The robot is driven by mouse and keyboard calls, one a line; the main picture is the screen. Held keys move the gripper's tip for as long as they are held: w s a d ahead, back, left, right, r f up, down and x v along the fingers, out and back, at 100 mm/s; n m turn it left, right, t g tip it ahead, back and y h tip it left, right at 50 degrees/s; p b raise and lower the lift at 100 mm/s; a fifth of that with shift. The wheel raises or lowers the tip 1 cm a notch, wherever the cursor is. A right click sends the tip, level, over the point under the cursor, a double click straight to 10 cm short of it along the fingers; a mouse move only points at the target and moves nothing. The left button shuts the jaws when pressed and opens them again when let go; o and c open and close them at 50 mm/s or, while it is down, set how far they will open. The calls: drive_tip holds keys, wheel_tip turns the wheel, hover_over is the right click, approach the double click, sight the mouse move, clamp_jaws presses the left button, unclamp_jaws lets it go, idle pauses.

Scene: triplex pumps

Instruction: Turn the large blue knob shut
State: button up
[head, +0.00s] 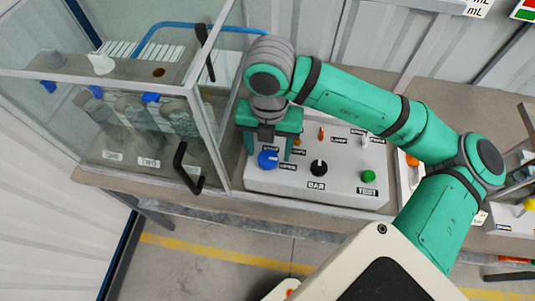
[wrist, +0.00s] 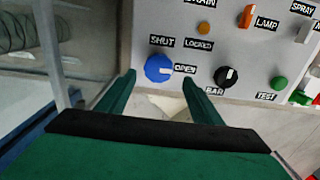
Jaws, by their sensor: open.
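The large blue knob (wrist: 158,68) is on the grey control panel, with the label SHUT above it and OPEN to its right. A small pale mark on its face seems to point towards OPEN. The knob also shows in the head view (head: 268,159), at the panel's left end. My gripper (wrist: 159,80) is open and empty, with its green fingers on either side of the knob in the picture. The knob appears beyond the fingertips, and I see no contact. In the head view my gripper (head: 270,152) hangs over the panel's left part, its fingers partly hiding labels.
A black BAR knob (wrist: 226,77) is close right of my right finger. A green TEST button (wrist: 279,83) and an orange LAMP switch (wrist: 247,17) are further right. A glass cabinet with a black door handle (head: 186,167) stands left of the panel (head: 330,190).

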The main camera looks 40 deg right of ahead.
sight(268, 159)
drive_tip(key=shift+w+f, duration=0.15)
drive_tip(key=shift+f, duration=1.85)
drive_tip(key=c, duration=1.1)
drive_tip(key=shift+o, duration=0.2)
